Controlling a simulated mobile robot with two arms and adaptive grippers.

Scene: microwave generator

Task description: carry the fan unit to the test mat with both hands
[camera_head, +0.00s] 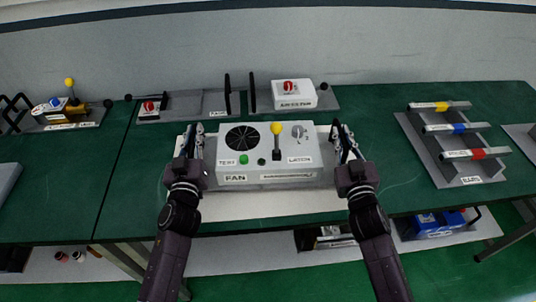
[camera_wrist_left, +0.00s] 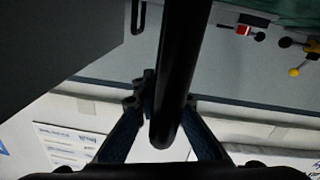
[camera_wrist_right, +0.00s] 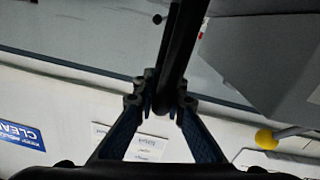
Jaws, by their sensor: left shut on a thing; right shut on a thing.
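The fan unit (camera_head: 268,171) is a pale grey box with a round black fan grille, a green button, a yellow-knobbed lever and a grey dial on top, and a FAN label in front. In the head view it sits between my two grippers, over a white mat (camera_head: 270,206). My left gripper (camera_head: 193,148) is shut on the black handle bar at its left side; the bar shows between the fingers in the left wrist view (camera_wrist_left: 172,85). My right gripper (camera_head: 343,148) is shut on the right handle bar, seen in the right wrist view (camera_wrist_right: 178,60). Whether the unit touches the mat is unclear.
Behind stand a MAIN panel (camera_head: 185,105) and a unit with a red knob (camera_head: 291,95). A rack with yellow, blue and red bars (camera_head: 455,145) lies at right. A yellow-knobbed device (camera_head: 70,105) is at far left. Green table is clear at left of the unit.

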